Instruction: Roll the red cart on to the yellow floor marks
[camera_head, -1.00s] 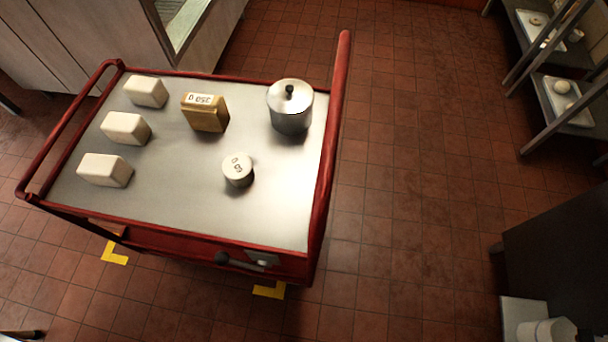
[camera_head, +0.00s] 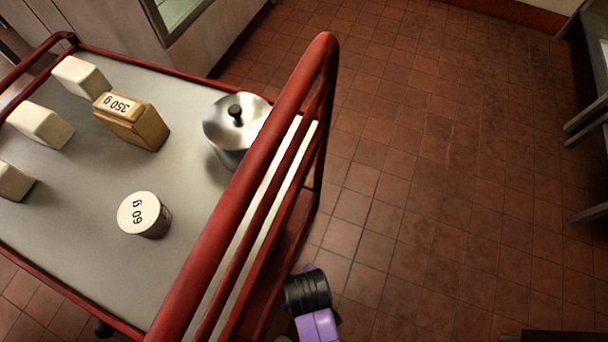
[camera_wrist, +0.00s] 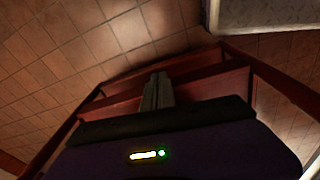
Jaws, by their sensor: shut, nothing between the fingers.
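The red cart (camera_head: 265,215) fills the left of the head view, its raised handle end facing right. Its grey top (camera_head: 75,235) carries a lidded metal pot (camera_head: 228,140), a brown block marked 350 g (camera_head: 135,120), a white cylinder marked 60 g (camera_head: 143,215) and several white blocks (camera_head: 38,125). My purple and black arm shows low beside the handle end. In the wrist view my gripper (camera_wrist: 158,82) is shut and empty, with red bars (camera_wrist: 215,75) of the cart around and beyond it; contact cannot be told. The yellow floor marks are out of view now.
Bare red floor tiles (camera_head: 410,180) lie open to the right of the cart. A cabinet (camera_head: 120,35) stands behind the cart at upper left. Metal shelving (camera_head: 592,120) stands at the right edge. A pale grey panel (camera_wrist: 265,14) shows at upper right in the wrist view.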

